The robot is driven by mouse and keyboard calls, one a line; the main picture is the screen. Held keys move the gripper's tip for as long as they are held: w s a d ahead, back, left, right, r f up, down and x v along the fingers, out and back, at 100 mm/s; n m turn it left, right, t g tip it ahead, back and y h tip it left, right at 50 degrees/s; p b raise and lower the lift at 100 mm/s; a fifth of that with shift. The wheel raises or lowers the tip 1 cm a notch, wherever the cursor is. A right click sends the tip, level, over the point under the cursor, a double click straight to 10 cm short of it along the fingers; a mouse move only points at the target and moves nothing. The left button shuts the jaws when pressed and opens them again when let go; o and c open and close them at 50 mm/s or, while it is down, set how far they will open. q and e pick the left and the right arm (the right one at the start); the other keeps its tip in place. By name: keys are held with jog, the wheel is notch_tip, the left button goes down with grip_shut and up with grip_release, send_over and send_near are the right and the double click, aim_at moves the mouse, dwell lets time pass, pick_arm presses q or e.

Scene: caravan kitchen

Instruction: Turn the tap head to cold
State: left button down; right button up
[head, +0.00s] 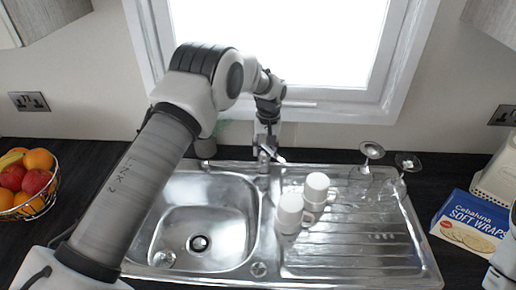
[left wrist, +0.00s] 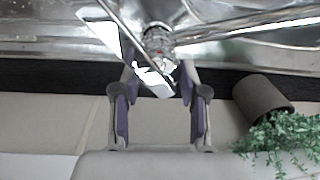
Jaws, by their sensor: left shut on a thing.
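The chrome tap (head: 264,157) stands at the back edge of the steel sink unit, behind the bowl. My left gripper (head: 266,135) reaches over the sink and points down at the top of the tap. In the left wrist view the tap head (left wrist: 158,42) shows with a small red mark, a bright lever-like part and long chrome bars running from it. There my left gripper (left wrist: 158,82) has its two dark-padded fingers on either side of the tap head, shut on it. The exact contact is partly hidden. My right gripper is not in view.
The sink bowl (head: 200,225) is empty. A potted plant (left wrist: 262,100) is beside the tap, near the window (head: 280,45). A fruit basket (head: 28,185) and a wraps box (head: 470,225) flank the sink.

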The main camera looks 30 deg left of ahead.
pick_arm(q)
jog(key=shift+s+f, duration=0.3)
jog(key=shift+f, duration=0.15)
jog(key=c, duration=0.8)
grip_release()
jog(key=shift+o, duration=1)
jog(key=shift+w, duration=0.25)
jog(key=shift+r, duration=0.1)
jog(key=shift+r, duration=0.1)
notch_tip(320, 180, up, 12)
jog(key=shift+w+d, duration=0.3)
jog(key=shift+d, duration=0.05)
jog(key=shift+f, duration=0.2)
